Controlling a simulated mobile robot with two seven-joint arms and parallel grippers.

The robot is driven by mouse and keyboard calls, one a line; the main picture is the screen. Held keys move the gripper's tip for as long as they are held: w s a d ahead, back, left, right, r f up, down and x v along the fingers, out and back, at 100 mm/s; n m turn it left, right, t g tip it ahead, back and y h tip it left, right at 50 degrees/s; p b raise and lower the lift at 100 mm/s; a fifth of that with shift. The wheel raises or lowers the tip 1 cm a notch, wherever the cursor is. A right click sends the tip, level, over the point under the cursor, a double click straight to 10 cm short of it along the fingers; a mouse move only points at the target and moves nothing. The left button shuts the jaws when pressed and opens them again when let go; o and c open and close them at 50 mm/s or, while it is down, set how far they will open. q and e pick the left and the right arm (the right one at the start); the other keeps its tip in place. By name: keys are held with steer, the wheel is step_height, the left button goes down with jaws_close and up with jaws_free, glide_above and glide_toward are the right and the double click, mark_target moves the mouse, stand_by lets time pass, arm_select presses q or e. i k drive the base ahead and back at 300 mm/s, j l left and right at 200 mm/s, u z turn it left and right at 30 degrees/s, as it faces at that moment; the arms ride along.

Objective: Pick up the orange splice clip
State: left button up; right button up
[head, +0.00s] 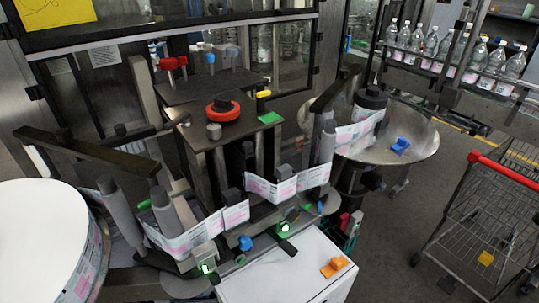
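The orange splice clip (334,267) lies on the right part of the white cabinet top (280,283), at the lower middle of the head view. It looks like a flat orange piece with a raised block on it. Nothing covers it and nothing touches its sides. Neither of my grippers shows in the head view.
The labeller with its label web (286,188) stands just behind the cabinet. A large white reel (40,235) is at the left. A metal reel plate (425,140) carrying a blue clip (400,146) is at the right. A wire cart (480,215) stands at the far right.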

mark_target(336, 265)
steer(key=z, duration=0.5)
steer(key=i+l+u, duration=0.15)
steer(key=l+u, duration=0.1)
steer(key=l, duration=0.2)
steer(key=i+l+u, duration=0.25)
steer(key=i+u, duration=0.15)
steer(key=i+l+u, duration=0.15)
steer(key=u, duration=0.25)
steer(key=i+l+u, duration=0.1)
steer(key=l+u, duration=0.75)
steer(key=i+l+u, duration=0.1)
steer(key=l+u, duration=0.3)
steer(key=j, duration=0.1)
